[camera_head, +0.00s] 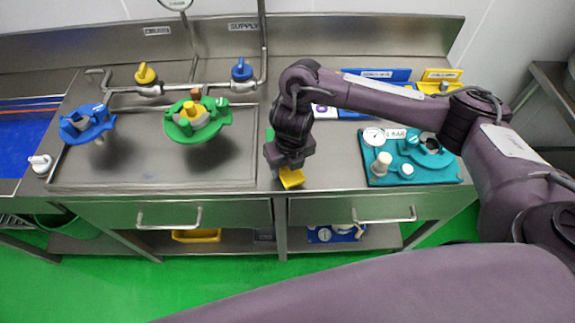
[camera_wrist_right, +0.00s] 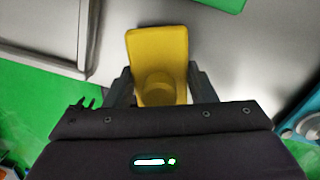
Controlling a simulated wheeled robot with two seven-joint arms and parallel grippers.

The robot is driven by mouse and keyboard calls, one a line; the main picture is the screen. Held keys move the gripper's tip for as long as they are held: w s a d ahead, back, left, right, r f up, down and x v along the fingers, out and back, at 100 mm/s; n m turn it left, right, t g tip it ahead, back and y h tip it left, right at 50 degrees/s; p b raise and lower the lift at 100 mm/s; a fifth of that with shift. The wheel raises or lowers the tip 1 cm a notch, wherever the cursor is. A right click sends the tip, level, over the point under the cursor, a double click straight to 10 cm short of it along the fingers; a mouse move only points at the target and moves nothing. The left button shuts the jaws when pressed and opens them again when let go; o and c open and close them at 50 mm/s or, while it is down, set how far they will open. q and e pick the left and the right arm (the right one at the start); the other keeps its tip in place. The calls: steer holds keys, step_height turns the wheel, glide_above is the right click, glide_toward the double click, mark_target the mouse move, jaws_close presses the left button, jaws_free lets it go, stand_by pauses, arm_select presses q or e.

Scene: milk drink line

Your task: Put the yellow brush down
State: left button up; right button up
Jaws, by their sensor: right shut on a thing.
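The yellow brush (camera_wrist_right: 158,55) shows in the right wrist view as a yellow block with a round stub, between the two fingers of my right gripper (camera_wrist_right: 161,90). In the head view the yellow brush (camera_head: 291,178) shows below my right gripper (camera_head: 288,166), near the front edge of the steel counter (camera_head: 340,187). The right gripper is shut on it. I cannot tell whether the brush touches the counter. My left gripper is not in view.
A teal panel (camera_head: 378,178) with a gauge lies to the right on the counter. A green valve part (camera_head: 198,133) and a blue one (camera_head: 88,122) are at the left. A green item (camera_head: 269,136) shows just behind the gripper. Drawers with handles (camera_head: 170,221) are below.

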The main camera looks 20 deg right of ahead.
steer(key=shift+f, duration=0.15)
steer(key=o, duration=0.9)
steer(key=shift+r, duration=0.45)
steer(key=r, duration=0.3)
steer(key=r+p, duration=0.1)
steer(key=r, duration=0.2)
steer(key=r+p, duration=0.1)
steer(key=r, duration=0.3)
steer(key=shift+s+d, duration=0.15)
steer(key=shift+s, duration=0.25)
steer(key=shift+s+r, duration=0.1)
steer(key=shift+r, duration=0.65)
